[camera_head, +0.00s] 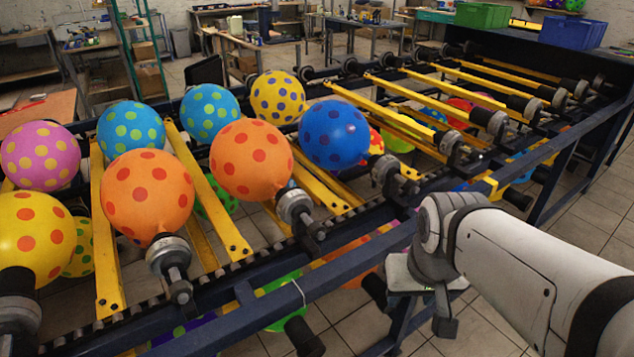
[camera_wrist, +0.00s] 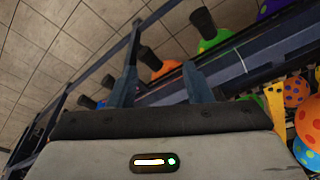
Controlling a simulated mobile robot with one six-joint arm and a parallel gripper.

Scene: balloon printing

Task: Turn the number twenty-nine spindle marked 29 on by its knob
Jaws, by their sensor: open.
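Several spindles line the near rail of the blue rack, among them one under an orange balloon (camera_head: 170,259), one under a second orange balloon (camera_head: 295,206) and one by the blue balloon (camera_head: 385,173). No number 29 is legible, so I cannot tell which spindle it is. Dark knob-like cylinders stick out from the lower rail, one at the front (camera_head: 304,336); others show in the wrist view, including one at the top (camera_wrist: 204,20). My gripper (camera_wrist: 161,88) is open and empty, its two fingers apart and pointing toward the rack's side. It touches no spindle that I can see.
The rack's blue side rail (camera_head: 335,285) runs diagonally past my arm. Spotted balloons fill the left half, with more below the rails. Yellow bars (camera_head: 470,95) cross the right half. Green (camera_head: 482,15) and blue (camera_head: 572,30) crates stand at the back right. Tiled floor is free at lower right.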

